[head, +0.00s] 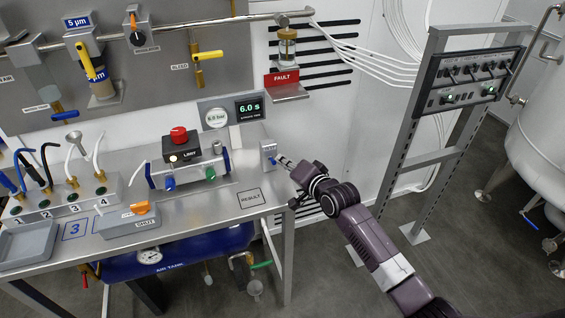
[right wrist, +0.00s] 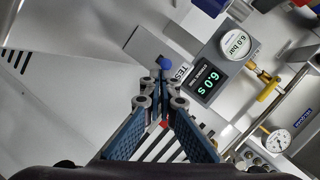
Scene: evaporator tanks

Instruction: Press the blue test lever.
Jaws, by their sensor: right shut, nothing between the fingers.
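The blue test lever (right wrist: 166,62) shows as a round blue knob on a grey box, beside a partly hidden "TEST" label, in the right wrist view. In the head view the grey test box (head: 268,152) stands at the bench's right back corner, and the lever is small and mostly hidden by the gripper tips. My right gripper (head: 283,161) is shut and empty, its tips just right of the box. In the right wrist view the shut fingertips (right wrist: 160,86) lie just below the blue knob; I cannot tell whether they touch. My left gripper is not in view.
A round gauge and a "6.0 s" display (head: 249,107) stand behind the box. A unit with a red button (head: 179,135) and a plate marked "RESULT" (head: 250,198) are to the left. A grey rack (head: 440,120) stands right. The floor between bench and rack is open.

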